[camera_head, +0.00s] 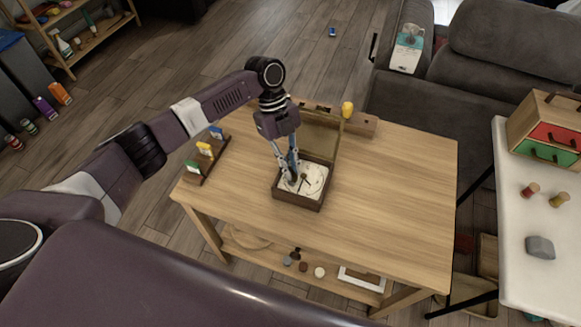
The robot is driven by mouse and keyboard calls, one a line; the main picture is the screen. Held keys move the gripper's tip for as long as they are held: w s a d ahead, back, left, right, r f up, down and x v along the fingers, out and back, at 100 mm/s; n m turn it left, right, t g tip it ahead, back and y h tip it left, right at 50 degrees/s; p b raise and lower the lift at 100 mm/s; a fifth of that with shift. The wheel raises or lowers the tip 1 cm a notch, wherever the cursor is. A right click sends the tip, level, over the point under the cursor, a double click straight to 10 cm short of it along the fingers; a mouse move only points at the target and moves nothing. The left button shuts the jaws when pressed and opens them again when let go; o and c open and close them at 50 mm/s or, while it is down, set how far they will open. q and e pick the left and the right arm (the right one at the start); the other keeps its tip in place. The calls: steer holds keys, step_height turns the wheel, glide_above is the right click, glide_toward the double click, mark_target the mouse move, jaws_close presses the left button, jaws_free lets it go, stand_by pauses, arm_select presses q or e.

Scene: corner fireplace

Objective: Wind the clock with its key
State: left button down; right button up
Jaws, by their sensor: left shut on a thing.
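The clock (316,182) is a pale round face inside a dark wooden box (297,201) on the wooden table. The box's lid stands open at its back. A small dark piece, perhaps a hand or the key, shows on the face. My left gripper (292,179) points down into the box at the left part of the face, with its fingers close together. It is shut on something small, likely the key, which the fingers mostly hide. My right gripper is not in view.
A rack with coloured cards (205,150) stands at the table's left edge. A wooden block with a yellow knob (347,108) sits behind the lid. The table's right half (400,190) is clear. A white table (540,210) with spools stands at the right.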

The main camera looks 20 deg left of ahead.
arm_select(q)
steer(key=shift+m+g+y+b, duration=0.35)
steer(key=shift+m+b, duration=0.4)
steer(key=shift+m, duration=0.45)
steer(key=shift+f+m, duration=0.1)
steer(key=shift+m, duration=0.3)
steer(key=shift+m+g+y+b, duration=0.35)
steer(key=shift+m+y+b, duration=0.1)
steer(key=shift+m+b, duration=0.5)
steer(key=shift+m, duration=0.25)
